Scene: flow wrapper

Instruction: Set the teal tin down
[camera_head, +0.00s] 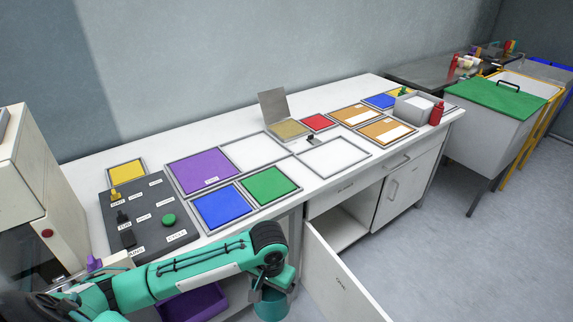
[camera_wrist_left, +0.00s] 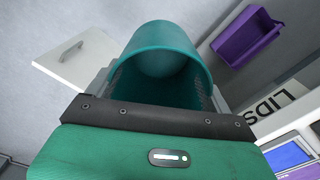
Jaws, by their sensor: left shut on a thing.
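The teal tin (camera_head: 271,304) hangs below my left gripper (camera_head: 272,285) at the bottom of the head view, in front of the counter's front edge. In the left wrist view the tin (camera_wrist_left: 165,50) sits between the two fingers of my left gripper (camera_wrist_left: 160,82), which is shut on it. I see into the tin's open mouth, and it looks empty. My right gripper does not show.
The white counter (camera_head: 350,87) carries purple, white, blue, green and orange framed mats and a dark control panel (camera_head: 150,215). A cabinet door (camera_head: 335,280) stands open just right of the tin. A purple bin (camera_head: 195,302) is below the counter's front.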

